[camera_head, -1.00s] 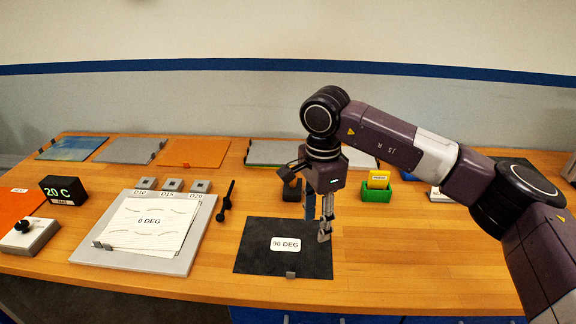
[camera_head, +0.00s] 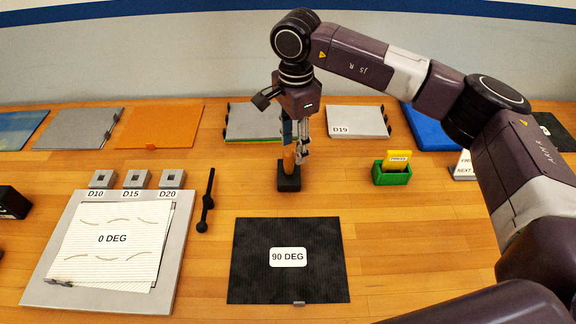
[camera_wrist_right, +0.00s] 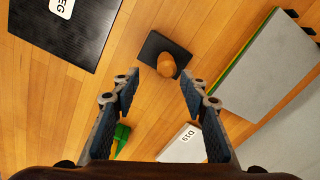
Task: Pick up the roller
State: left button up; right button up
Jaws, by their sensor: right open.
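An upright tool with an orange-brown wooden handle (camera_head: 289,165), which looks like the roller, stands in a black block (camera_head: 289,182) behind the 90 DEG sheet. Its lower part is hidden in the block. In the right wrist view the rounded handle top (camera_wrist_right: 166,65) shows over the block (camera_wrist_right: 155,46), just beyond the fingertips and between their lines. My right gripper (camera_head: 296,152) points down at the handle and partly covers it in the head view. In the right wrist view its fingers (camera_wrist_right: 162,80) are apart with nothing held. My left gripper is not in view.
The black 90 DEG sheet (camera_head: 247,280) lies in front. To the left are a grey plate with the 0 DEG sheet (camera_head: 112,267) and a dark rod (camera_head: 208,188). A green box (camera_head: 391,177) stands right, the D19 panel (camera_head: 357,118) behind. Bare wood surrounds the block.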

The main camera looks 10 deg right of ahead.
aim_at(289, 151)
jog(key=shift+a+f+p, duration=0.15)
jog(key=shift+f+p, duration=0.2)
jog(key=shift+f, duration=0.05)
jog(key=f, duration=0.1)
jog(key=f+p, duration=0.1)
jog(key=f, duration=0.1)
jog(key=shift+w+a+f, duration=0.3)
jog(key=shift+w+a, duration=0.05)
jog(key=shift+f+p, duration=0.3)
jog(key=c, duration=1.1)
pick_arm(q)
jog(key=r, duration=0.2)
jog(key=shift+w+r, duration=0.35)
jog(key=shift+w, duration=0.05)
